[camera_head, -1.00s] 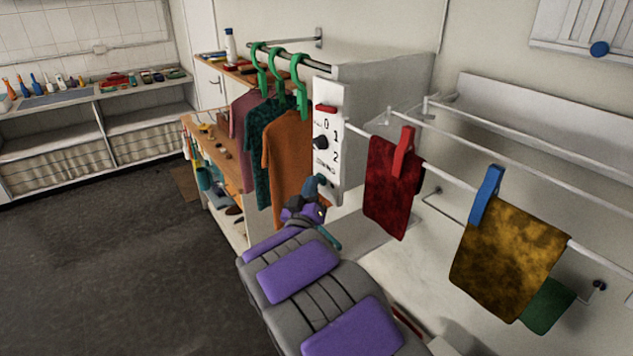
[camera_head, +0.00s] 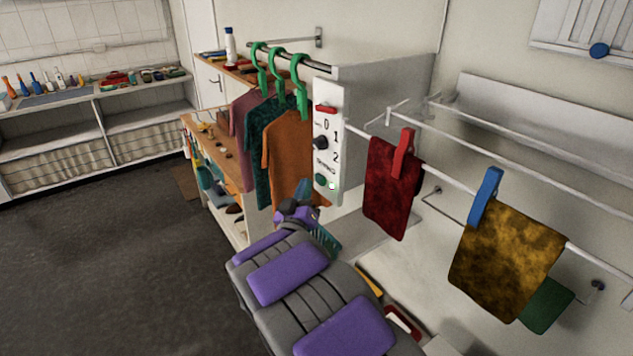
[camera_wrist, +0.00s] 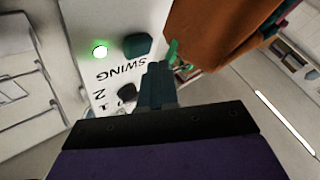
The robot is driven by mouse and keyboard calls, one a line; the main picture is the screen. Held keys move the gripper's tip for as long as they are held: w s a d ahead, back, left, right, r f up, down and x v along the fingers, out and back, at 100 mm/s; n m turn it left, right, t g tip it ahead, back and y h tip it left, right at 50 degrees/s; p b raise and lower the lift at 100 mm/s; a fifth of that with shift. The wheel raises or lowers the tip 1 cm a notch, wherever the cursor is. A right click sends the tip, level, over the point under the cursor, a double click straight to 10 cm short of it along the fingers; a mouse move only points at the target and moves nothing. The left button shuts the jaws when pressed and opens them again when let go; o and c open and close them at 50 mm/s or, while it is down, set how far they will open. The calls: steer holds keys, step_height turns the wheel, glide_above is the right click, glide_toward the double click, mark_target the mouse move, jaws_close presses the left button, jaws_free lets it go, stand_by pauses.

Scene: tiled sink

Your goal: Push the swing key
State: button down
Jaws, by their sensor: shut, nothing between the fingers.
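The white control panel (camera_head: 327,105) stands upright at the end of the clothes rack. Its dark green swing key (camera_head: 320,181) is near the bottom, below the word SWING. A small lamp (camera_head: 332,186) beside the key is lit. In the wrist view, the key (camera_wrist: 137,46) and the glowing green lamp (camera_wrist: 99,51) are both uncovered. My gripper (camera_head: 304,188) is shut and empty, just left of the panel's lower edge in the head view. In the wrist view, its teal fingertips (camera_wrist: 157,72) point up near the SWING label, below and right of the key.
A black knob (camera_head: 320,143) and a red switch (camera_head: 326,109) are higher on the panel. An orange shirt (camera_head: 287,155) hangs close to my gripper on the left. Rails with a red cloth (camera_head: 388,190) and a yellow cloth (camera_head: 507,248) extend right.

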steer(key=s+a, duration=0.1)
steer(key=s+a+p, duration=0.1)
steer(key=a, duration=0.1)
steer(key=s+a+p, duration=0.1)
steer(key=a, duration=0.1)
steer(key=shift+s, duration=0.15)
stand_by(0.4)
steer(key=s+d+f+m+g+y, duration=0.1)
steer(key=s+d+g, duration=0.6)
steer(key=s, duration=0.8)
steer(key=s+d+f+m+g+y, duration=0.1)
steer(key=s+d+g, duration=0.6)
steer(key=s, duration=0.9)
steer(key=s+d+f+m+g+y, duration=0.1)
steer(key=s+d+g, duration=0.6)
steer(key=s, duration=0.9)
step_height(320, 180, down, 3)
steer(key=shift+s+d+r+g+y+b, duration=0.2)
steer(key=shift+g+y+b, duration=0.1)
steer(key=shift+g+y, duration=0.55)
steer(key=shift+a, duration=0.1)
